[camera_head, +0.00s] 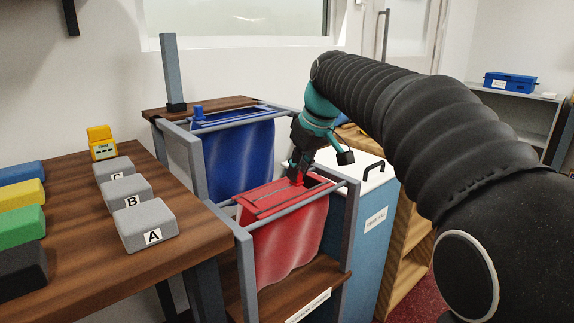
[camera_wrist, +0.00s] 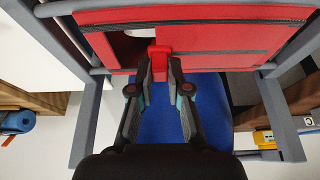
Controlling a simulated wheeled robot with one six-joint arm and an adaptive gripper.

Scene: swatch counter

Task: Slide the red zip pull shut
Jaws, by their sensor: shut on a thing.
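The red zip pull (camera_wrist: 159,58) stands upright between the fingertips of my gripper (camera_wrist: 160,72) in the wrist view. My gripper is shut on it. In the head view my gripper (camera_head: 298,172) is over the top of the red bag (camera_head: 285,240), and the pull is mostly hidden behind the fingers. The red bag's top (camera_wrist: 215,42) shows in the wrist view, with an open gap (camera_wrist: 128,46) left of the pull and closed red cloth to the right. In the head view the gap (camera_head: 317,183) lies right of the pull.
The red bag hangs in a grey frame (camera_head: 243,262). A blue bag (camera_head: 240,160) with a blue pull (camera_head: 198,114) hangs behind it. A brown counter (camera_head: 85,235) with lettered grey blocks (camera_head: 146,228) stands left. A white-topped cabinet (camera_head: 362,172) stands close on the right.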

